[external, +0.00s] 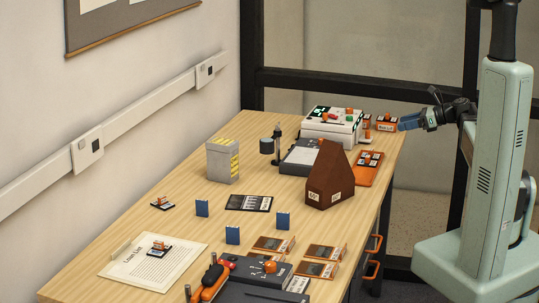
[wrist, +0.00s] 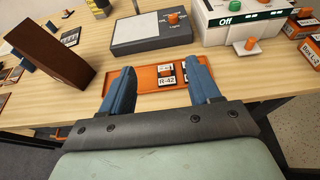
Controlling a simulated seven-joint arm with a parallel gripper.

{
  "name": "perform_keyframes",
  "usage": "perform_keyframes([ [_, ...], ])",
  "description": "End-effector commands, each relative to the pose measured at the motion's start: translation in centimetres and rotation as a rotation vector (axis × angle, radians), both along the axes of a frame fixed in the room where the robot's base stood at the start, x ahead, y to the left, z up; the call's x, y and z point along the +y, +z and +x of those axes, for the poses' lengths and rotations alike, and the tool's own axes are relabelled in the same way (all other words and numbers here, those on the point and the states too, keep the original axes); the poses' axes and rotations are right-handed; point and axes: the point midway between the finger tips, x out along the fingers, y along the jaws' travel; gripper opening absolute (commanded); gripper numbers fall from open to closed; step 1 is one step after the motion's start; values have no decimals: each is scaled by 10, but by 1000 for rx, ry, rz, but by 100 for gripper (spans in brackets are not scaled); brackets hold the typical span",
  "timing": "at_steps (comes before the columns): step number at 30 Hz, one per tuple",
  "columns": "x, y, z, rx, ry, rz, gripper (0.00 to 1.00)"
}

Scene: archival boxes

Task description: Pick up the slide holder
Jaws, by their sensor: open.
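An orange tray (wrist: 144,84) holds several small black-and-white pieces with orange tops; one labelled piece (wrist: 167,79) reads "R-42". These look like slide holders, but I cannot tell which one the task names. The tray (external: 364,181) lies at the table's right edge in the external view. My gripper (wrist: 162,72) is open and empty, its blue fingers framing the tray in the wrist view; the right finger covers part of the pieces. In the external view my gripper (external: 408,122) is at the far right corner, apart from the tray.
A brown sloped block (external: 330,180) stands left of the tray. A grey flat device (wrist: 150,34) and a white box device reading "Off" (wrist: 240,30) are behind it. Orange boxes (external: 386,123) stand at the far right corner.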

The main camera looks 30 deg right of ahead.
Motion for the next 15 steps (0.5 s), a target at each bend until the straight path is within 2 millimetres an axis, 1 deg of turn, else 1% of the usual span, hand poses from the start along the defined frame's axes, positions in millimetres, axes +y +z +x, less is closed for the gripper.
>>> perform_keyframes([
  [3, 0, -26, 0, 2, 0, 2, 62],
  [9, 1, -67, 0, 2, 1, 0, 62],
  [12, 0, -80, 0, 0, 0, -1, 62],
  [15, 0, -88, 0, -1, 0, -1, 62],
])
